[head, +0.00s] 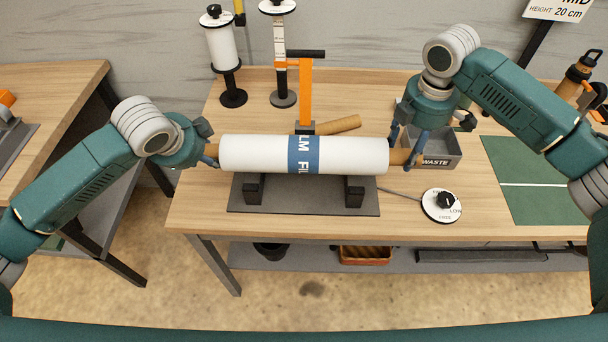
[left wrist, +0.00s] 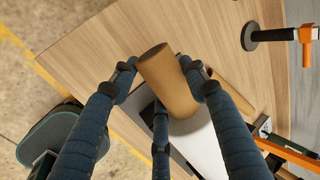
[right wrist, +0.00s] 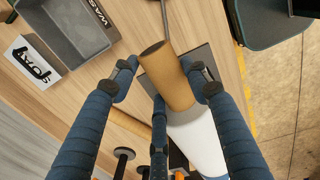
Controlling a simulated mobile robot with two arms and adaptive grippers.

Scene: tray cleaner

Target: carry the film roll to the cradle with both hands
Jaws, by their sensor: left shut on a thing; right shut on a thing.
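The white film roll (head: 250,154) with a blue "FILM" band lies level, left to right, above the cradle (head: 240,205), a dark base with two black supports. Whether the roll touches the supports is hard to tell. My left gripper (head: 212,153) is shut on the brown core at the roll's left end; the core (left wrist: 167,80) shows between its fingers in the left wrist view. My right gripper (head: 408,158) is shut on the core's right end, and that core end (right wrist: 166,75) shows between its fingers in the right wrist view.
An orange post (head: 305,95) with a black handle stands behind the roll, beside a loose brown tube (head: 340,125). A grey waste bin (head: 447,148) is behind my right gripper. A round dial (head: 440,206) sits right of the cradle. A green mat (head: 520,180) lies farther right.

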